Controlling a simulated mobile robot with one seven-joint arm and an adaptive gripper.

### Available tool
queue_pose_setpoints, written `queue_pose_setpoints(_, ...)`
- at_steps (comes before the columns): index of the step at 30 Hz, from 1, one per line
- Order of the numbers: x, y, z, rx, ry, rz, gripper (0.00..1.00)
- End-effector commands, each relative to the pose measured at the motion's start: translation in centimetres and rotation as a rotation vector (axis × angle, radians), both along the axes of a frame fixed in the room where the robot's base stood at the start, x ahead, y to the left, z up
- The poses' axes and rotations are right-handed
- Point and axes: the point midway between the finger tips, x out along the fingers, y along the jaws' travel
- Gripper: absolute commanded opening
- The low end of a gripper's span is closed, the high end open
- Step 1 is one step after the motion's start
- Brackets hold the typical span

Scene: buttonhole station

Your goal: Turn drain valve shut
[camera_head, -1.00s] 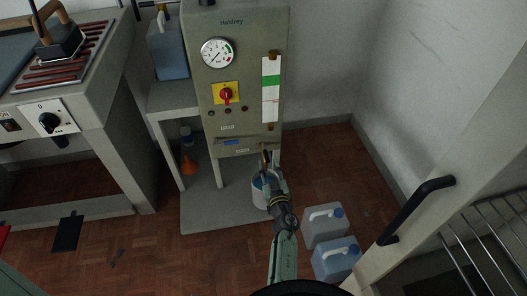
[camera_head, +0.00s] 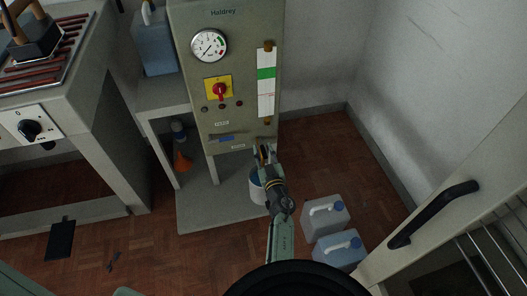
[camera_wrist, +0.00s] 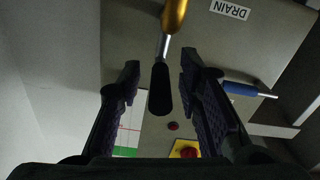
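The drain valve shows in the wrist view as a brass body (camera_wrist: 174,15) with a steel lever ending in a black grip (camera_wrist: 160,90). A "DRAIN" label (camera_wrist: 230,10) is beside it on the cabinet face. My gripper (camera_wrist: 159,72) is open, one finger on each side of the lever. Gaps show between the grip and both fingers; depth is hard to judge. In the head view my gripper (camera_head: 264,151) is at the cabinet's lower right edge and largely hides the valve.
A blue-handled lever (camera_wrist: 245,90) is close beside one finger; it also shows in the head view (camera_head: 227,138). The cabinet (camera_head: 190,80) carries a gauge and red knob (camera_head: 220,91). A bucket (camera_head: 257,190) stands below my gripper. Two canisters (camera_head: 325,216) are on the floor right.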

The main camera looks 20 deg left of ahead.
Motion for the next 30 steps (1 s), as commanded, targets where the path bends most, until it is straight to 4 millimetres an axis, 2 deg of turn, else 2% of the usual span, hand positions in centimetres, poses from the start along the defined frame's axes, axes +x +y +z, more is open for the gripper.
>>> queue_pose_setpoints(2,0.01,0.01,0.00,0.000,0.000,0.000,0.25)
queue_pose_setpoints(13,0.00,0.02,0.00,0.000,0.000,0.000,0.01)
queue_pose_setpoints(30,-0.02,0.04,-0.02,0.000,0.000,0.001,0.00)
